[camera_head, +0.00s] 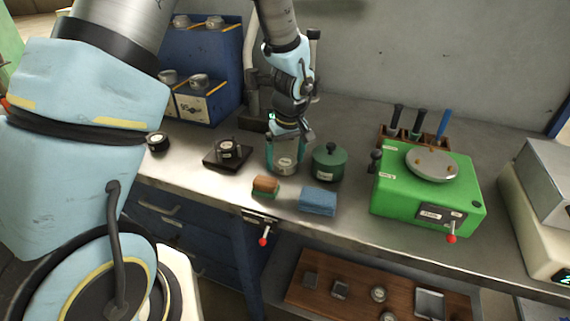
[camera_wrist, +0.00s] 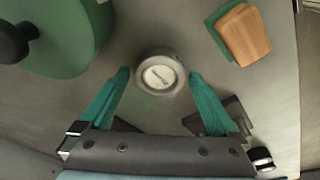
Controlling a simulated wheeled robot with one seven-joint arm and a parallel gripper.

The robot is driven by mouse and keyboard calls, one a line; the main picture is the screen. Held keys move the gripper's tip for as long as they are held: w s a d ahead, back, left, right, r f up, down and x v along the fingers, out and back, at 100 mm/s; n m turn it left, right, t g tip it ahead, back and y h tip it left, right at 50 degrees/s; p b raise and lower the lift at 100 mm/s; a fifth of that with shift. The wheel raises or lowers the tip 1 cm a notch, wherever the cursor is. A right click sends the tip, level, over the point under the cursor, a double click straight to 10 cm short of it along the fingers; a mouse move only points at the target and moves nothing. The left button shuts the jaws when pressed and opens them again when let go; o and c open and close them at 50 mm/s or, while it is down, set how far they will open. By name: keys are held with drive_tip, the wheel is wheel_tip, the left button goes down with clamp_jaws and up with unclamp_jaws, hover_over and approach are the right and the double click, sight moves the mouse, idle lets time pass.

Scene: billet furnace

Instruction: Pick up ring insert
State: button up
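A round steel ring-shaped piece with a pale label on top (camera_wrist: 160,75) stands on the metal bench, and it also shows in the head view (camera_head: 285,166). I take it to be the ring insert; its label is too small to read. My gripper (camera_head: 285,158) points down over it. In the wrist view, the teal fingers of my gripper (camera_wrist: 160,77) are spread on either side of the ring's near part, with a gap at each side. The gripper is open and holds nothing. The finger height above the bench is hard to tell.
A green lidded pot (camera_head: 329,162) stands close right of my gripper. A dark labelled piece sits on a black base (camera_head: 222,161) to the left. A green machine (camera_head: 425,190) stands right.

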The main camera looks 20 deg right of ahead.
clamp_jaws()
idle(0.6)
